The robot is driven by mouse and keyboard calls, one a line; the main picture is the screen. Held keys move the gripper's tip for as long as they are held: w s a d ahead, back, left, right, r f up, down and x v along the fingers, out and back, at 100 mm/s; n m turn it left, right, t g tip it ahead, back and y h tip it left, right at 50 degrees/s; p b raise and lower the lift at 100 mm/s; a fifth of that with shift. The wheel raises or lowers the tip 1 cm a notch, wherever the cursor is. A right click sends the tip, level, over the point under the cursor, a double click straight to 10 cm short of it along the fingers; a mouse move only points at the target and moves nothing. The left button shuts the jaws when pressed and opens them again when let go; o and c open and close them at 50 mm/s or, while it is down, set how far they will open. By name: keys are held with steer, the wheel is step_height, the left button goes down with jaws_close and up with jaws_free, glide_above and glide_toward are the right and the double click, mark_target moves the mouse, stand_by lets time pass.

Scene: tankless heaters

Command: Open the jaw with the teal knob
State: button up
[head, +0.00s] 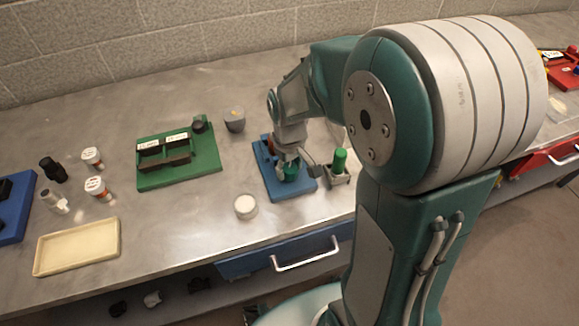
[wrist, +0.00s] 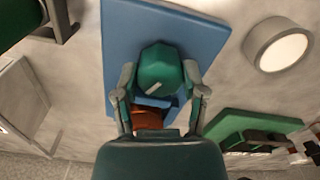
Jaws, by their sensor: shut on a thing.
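The teal knob (wrist: 158,68) sits on a blue base plate (wrist: 205,38) in the wrist view. In the head view the knob (head: 290,173) shows under my gripper, on the blue plate (head: 304,189). My gripper (wrist: 159,84) is shut on the knob, with one finger on each side of it. An orange-brown part (wrist: 147,119) lies behind the knob, close to my palm, partly hidden by it. A blue piece crosses between knob and orange part. The jaw's gap cannot be made out.
A green fixture (head: 205,160) stands to the left, with a grey knob-like object (head: 235,121) near it. A round white-topped puck (head: 245,207) lies left of the blue plate. A green cylinder in a metal holder (head: 339,168) stands close on the right. A cream tray (head: 78,267) is far left.

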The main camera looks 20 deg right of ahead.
mark_target(288, 167)
steer(key=n, duration=0.4)
steer(key=shift+w+n, duration=0.15)
steer(key=shift+n, duration=0.15)
stand_by(0.5)
steer(key=o, duration=1.1)
steer(key=shift+o, duration=0.2)
steer(key=shift+r, duration=0.1)
step_height(288, 167, up, 12)
steer(key=shift+a, duration=0.1)
